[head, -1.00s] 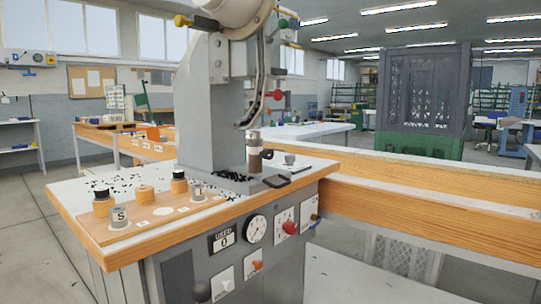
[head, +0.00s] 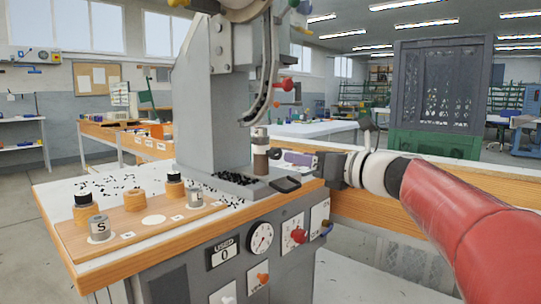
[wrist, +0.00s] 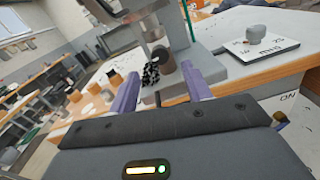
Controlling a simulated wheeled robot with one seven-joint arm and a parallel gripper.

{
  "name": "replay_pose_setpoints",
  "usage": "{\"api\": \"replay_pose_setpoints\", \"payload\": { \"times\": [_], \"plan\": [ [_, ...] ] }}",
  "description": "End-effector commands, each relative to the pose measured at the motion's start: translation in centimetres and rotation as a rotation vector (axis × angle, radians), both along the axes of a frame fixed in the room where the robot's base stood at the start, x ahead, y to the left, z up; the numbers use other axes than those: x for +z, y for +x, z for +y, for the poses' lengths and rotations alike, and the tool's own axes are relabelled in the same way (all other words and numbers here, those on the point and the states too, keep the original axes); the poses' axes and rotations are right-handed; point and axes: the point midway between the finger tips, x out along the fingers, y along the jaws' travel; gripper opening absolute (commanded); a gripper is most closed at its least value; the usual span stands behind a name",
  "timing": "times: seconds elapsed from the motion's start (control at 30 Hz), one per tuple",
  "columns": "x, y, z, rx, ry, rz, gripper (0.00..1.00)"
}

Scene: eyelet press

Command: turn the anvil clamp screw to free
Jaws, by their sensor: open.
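The anvil post (head: 261,155) is a pale and brown cylinder under the press head. It also shows in the wrist view (wrist: 164,61). A black-and-white ridged knob (wrist: 150,74), which looks like the clamp screw, sits on the near side of the post. It cannot be made out in the head view. My gripper (head: 292,157) is to the right of the post, its purple fingers pointing at it. In the wrist view my gripper (wrist: 160,74) is open, with the knob in line between the fingers, nearer the left one. I cannot tell whether they touch it.
A wooden board (head: 140,228) with several dies is at left. A white marked plate (wrist: 268,53) with a grey piece lies right of the fingers.

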Motion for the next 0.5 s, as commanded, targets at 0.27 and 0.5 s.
{"api": "replay_pose_setpoints", "payload": {
  "times": [0.27, 0.5],
  "plan": [
    [-0.1, 2.8, 3.6, 0.004, -0.004, 0.001, 0.49],
    [0.0, 4.2, 5.2, 0.001, -0.005, -0.001, 0.49]
  ]
}}
